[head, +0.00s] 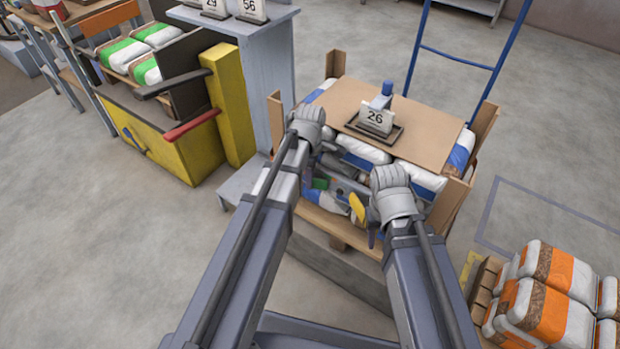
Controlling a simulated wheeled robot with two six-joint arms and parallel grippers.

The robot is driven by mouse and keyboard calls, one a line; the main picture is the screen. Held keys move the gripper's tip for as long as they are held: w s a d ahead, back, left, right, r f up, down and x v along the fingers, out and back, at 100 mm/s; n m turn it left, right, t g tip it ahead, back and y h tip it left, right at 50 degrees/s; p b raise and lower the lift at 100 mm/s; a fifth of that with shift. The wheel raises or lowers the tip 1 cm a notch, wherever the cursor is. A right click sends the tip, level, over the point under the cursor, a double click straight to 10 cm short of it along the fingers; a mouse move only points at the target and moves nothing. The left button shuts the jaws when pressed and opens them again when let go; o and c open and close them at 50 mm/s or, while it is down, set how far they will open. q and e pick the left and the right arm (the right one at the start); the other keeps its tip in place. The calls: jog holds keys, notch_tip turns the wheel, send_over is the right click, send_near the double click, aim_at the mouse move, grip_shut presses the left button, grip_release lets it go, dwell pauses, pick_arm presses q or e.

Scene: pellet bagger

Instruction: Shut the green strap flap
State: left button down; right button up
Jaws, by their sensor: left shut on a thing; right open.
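The green strap flap (320,183) shows as a small green piece low on the near side of the bagged pallet load, partly hidden by my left arm. My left gripper (309,177) reaches down in front of the load, and its tips meet the green piece; it is shut on it, though the contact is mostly hidden. My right gripper (370,228) is open, further right at the load's near side, beside a yellow piece (357,208). I cannot tell whether the yellow piece touches it.
A cardboard sheet (430,132) with a "26" sign (376,120) tops the load, between upright corner boards (452,200). A yellow-framed machine (232,105) stands left. Orange and white bags (550,290) lie at the lower right. Floor at left is clear.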

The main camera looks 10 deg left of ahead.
pick_arm(q)
jog(key=c, duration=1.1)
grip_release()
